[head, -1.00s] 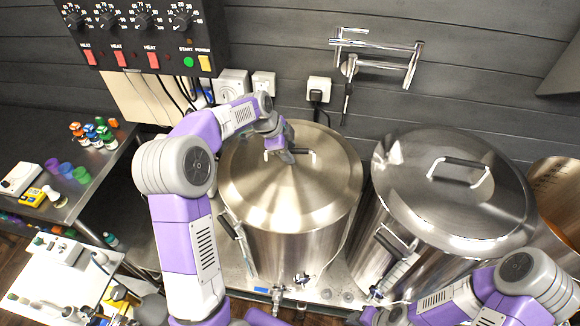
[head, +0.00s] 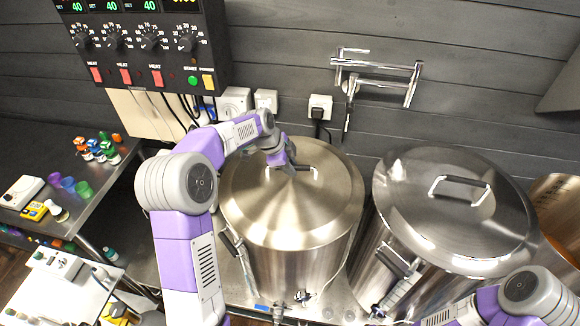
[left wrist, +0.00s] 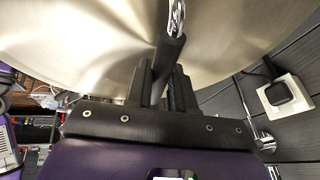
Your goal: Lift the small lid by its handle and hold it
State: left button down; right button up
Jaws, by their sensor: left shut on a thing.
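The small lid (head: 290,215) is a round brushed-steel disc on the left kettle, and no gap shows between them. Its handle (head: 309,168) is a black grip on bent metal ends, partly hidden by my left gripper (head: 288,167). In the left wrist view, the fingers of my left gripper (left wrist: 160,88) are shut around the black grip of the handle (left wrist: 172,48), with the lid's steel surface (left wrist: 85,45) behind. My right arm shows at the lower right of the head view; its gripper is outside the frame.
A larger kettle with a shiny lid (head: 455,215) stands close on the right. A wall faucet (head: 378,72) and a socket with a plug (head: 319,106) are behind. A control panel (head: 150,45) hangs at upper left. A side table (head: 110,170) with small bottles is at left.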

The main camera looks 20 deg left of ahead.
pick_arm(q)
notch_tip(320, 180, up, 4)
jog(key=shift+w+f, duration=0.1)
jog(key=s+d+b, duration=0.2)
jog(key=s, duration=0.6)
jog(key=s+d+b, duration=0.2)
jog(key=s, duration=0.7)
jog(key=shift+s+d, duration=0.25)
jog(key=shift+d, duration=0.05)
